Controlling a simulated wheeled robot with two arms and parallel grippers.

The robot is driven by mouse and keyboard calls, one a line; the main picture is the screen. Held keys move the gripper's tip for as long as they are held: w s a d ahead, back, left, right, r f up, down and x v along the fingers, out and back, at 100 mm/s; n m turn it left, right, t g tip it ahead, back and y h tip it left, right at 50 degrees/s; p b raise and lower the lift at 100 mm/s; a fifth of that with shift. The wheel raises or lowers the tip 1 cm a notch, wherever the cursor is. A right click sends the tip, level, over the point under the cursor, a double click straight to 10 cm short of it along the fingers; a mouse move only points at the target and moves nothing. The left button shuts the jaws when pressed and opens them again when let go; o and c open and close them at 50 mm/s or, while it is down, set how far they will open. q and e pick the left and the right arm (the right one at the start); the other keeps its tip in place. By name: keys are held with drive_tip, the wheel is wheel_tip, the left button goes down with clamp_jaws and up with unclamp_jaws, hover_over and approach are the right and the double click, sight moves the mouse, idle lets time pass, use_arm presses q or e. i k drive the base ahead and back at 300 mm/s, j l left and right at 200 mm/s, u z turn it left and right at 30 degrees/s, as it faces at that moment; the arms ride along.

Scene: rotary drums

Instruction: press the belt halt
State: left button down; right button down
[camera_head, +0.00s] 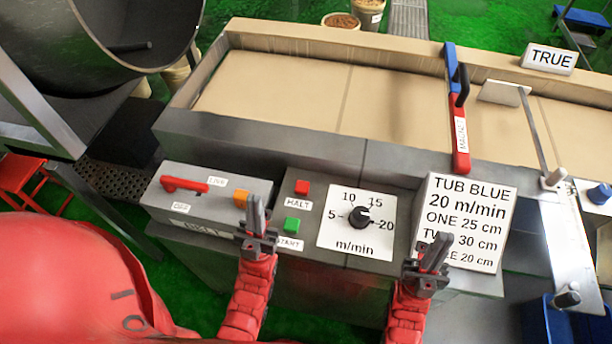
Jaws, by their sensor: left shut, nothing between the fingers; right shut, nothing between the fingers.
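My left gripper (256,212) is shut and empty, in the picture left of and below the red button, in front of the panel. My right gripper (437,250) is shut and empty, in front of the lower part of the white sign. I cannot tell whether either gripper touches the panel.
A speed dial (359,214) is right of the buttons. Left is a box with a red lever (184,184) and an orange part. The white sign (465,218) stands right. Behind runs the belt (290,95) with a red-and-blue bar (461,135) across it. A dark drum (135,35) stands back left.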

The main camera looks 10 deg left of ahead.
sight(301, 189)
drive_tip(key=k+j, duration=0.4)
drive_tip(key=k, duration=0.2)
drive_tip(key=k+j, duration=0.45)
drive_tip(key=k, duration=0.15)
